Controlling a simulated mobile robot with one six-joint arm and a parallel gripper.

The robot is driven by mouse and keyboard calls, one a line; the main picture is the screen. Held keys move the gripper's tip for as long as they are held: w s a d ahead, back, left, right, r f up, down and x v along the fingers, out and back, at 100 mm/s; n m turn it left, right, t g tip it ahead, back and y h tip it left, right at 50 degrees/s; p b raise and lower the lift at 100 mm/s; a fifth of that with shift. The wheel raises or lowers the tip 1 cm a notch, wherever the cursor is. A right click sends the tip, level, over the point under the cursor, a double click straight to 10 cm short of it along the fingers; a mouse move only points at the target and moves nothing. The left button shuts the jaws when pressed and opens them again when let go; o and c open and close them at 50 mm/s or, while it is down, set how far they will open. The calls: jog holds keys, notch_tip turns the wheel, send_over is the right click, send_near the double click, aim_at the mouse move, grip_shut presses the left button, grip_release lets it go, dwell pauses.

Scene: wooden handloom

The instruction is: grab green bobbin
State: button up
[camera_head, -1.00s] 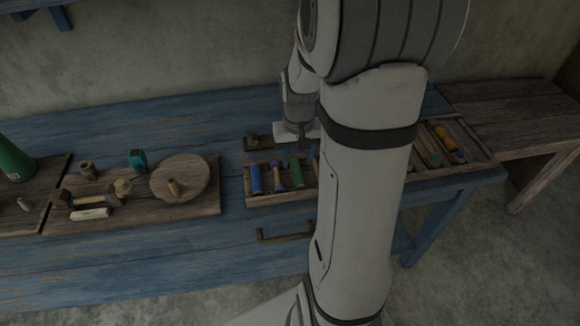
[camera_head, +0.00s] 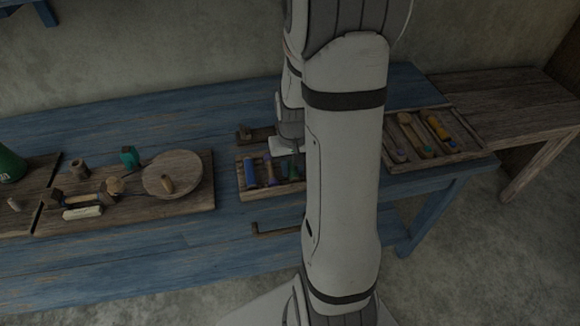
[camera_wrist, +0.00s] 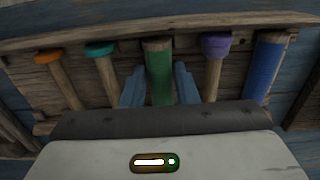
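The green bobbin (camera_wrist: 158,75) lies in a wooden tray, upright in the middle of the wrist view. My gripper (camera_wrist: 160,84) is over it, with one blue-grey finger on each side. The fingers stand apart, and I cannot tell whether either touches the bobbin. The bobbin's near end is hidden by my gripper body. In the head view, my gripper (camera_head: 287,150) is low over the tray (camera_head: 262,197), and a bit of the green bobbin (camera_head: 293,172) shows beside my arm.
In the wrist view, a purple-topped bobbin (camera_wrist: 215,48) and a blue bobbin (camera_wrist: 265,65) lie to the right. Teal-topped (camera_wrist: 100,50) and orange-topped (camera_wrist: 48,57) bobbins lie to the left. A second tray (camera_head: 470,152) and a board with a round disc (camera_head: 185,172) flank the tray.

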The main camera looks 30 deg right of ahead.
grip_shut()
dwell(0.6)
